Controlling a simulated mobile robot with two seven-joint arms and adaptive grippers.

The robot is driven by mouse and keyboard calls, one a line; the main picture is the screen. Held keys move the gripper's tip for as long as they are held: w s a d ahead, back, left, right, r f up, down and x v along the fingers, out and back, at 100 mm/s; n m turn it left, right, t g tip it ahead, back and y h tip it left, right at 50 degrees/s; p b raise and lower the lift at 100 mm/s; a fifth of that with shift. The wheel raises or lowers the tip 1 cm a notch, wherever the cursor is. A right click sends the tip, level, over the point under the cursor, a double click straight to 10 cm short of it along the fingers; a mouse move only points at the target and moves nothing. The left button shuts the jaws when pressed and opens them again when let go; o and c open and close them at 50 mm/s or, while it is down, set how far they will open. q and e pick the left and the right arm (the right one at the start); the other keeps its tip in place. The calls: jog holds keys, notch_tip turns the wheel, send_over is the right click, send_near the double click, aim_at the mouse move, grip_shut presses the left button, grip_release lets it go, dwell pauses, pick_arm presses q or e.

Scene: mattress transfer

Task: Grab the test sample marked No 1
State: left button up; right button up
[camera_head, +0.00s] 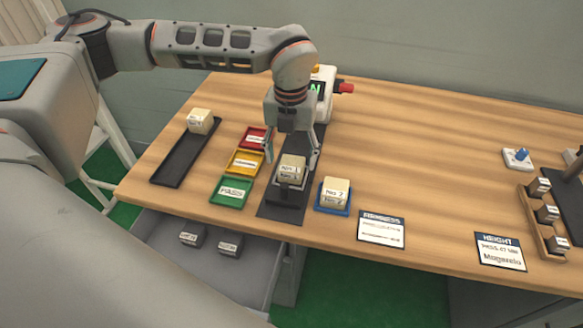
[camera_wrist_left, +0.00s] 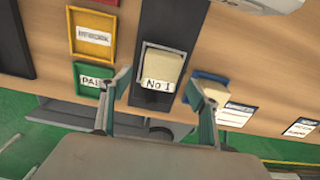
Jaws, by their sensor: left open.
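I cannot tell the exact height gap. My right gripper is not in view.
The No 2 block (camera_head: 335,190) stands on a blue tray close to the right. Red (camera_head: 252,139), yellow (camera_head: 244,162) and green (camera_head: 231,192) trays lie to the left. A black tray (camera_head: 170,172) holds another block. A white device (camera_head: 324,87) stands behind. The table's middle right is clear.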

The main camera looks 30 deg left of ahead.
aim_at(291, 164)
pick_arm(q)
jog(key=shift+f, duration=1.85)
jog(key=c, duration=1.2)
jog(key=shift+c, duration=0.2)
jog(key=shift+r, duration=0.1)
